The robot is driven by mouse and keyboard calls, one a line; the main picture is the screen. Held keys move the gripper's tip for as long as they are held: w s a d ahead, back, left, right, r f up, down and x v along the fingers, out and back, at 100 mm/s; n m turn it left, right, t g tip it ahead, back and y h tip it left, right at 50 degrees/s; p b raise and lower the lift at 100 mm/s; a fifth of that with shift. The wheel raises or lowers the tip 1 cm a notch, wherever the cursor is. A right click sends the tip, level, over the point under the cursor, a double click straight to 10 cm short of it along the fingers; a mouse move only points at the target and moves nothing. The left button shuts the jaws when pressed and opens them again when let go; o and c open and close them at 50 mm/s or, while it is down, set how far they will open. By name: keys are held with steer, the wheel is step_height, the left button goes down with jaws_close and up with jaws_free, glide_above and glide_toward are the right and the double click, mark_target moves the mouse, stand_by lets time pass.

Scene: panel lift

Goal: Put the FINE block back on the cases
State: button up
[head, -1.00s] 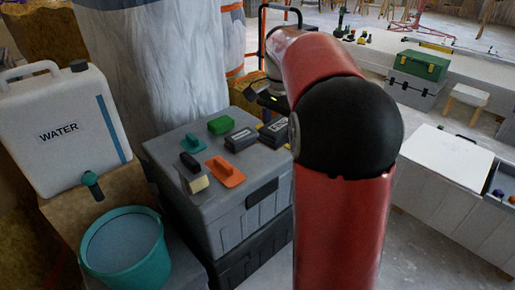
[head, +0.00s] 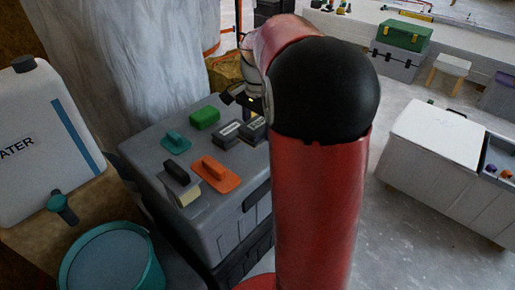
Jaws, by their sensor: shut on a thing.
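The cases (head: 217,228) are a grey case stacked on a darker one. Two dark grey blocks with pale labels lie at the right of the top: the left labelled block (head: 228,135) and the right labelled block (head: 256,131). I cannot read either label, so I cannot tell which is FINE. My gripper (head: 251,112) is just above the right labelled block at the lid's right back edge. It is shut on that block, as far as this small view shows; the fingertips are partly hidden.
A green block (head: 204,118), a teal float (head: 176,142), an orange float (head: 216,175) and a dark-topped brush (head: 178,179) also lie on the lid. A water can (head: 30,145) and teal bucket (head: 152,278) stand left. A white-topped bench (head: 435,135) is right.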

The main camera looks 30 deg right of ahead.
mark_target(258, 156)
step_height(258, 156, down, 8)
steer(key=shift+r, duration=0.1)
steer(key=shift+b, duration=0.3)
steer(key=o, duration=0.9)
steer(key=shift+f, duration=0.2)
steer(key=shift+o, duration=0.2)
